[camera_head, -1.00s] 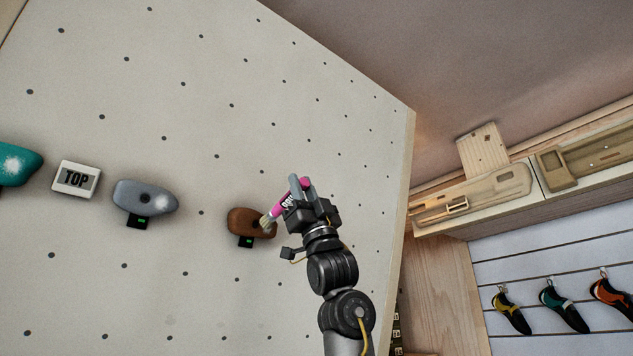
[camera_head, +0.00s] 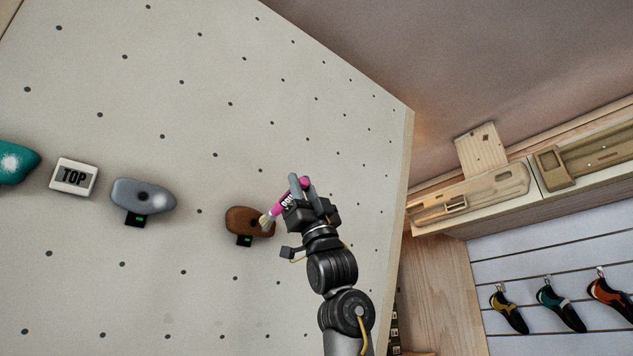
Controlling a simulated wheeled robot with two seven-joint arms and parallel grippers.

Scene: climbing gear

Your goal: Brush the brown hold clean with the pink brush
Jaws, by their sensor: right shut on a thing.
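The brown hold (camera_head: 241,221) is fixed to the pale climbing wall, with a dark bolt hole in its middle and a small black box with a green light (camera_head: 245,240) under it. No white chalk patch shows on its visible face. My right gripper (camera_head: 301,190) is shut on the pink brush (camera_head: 283,206), which slants down to the left. The brush's pale bristles (camera_head: 266,221) overlap the right end of the brown hold; I cannot tell if they touch it. My left gripper is not in view.
Wooden training boards (camera_head: 470,197) and hanging climbing shoes (camera_head: 556,306) are at right.

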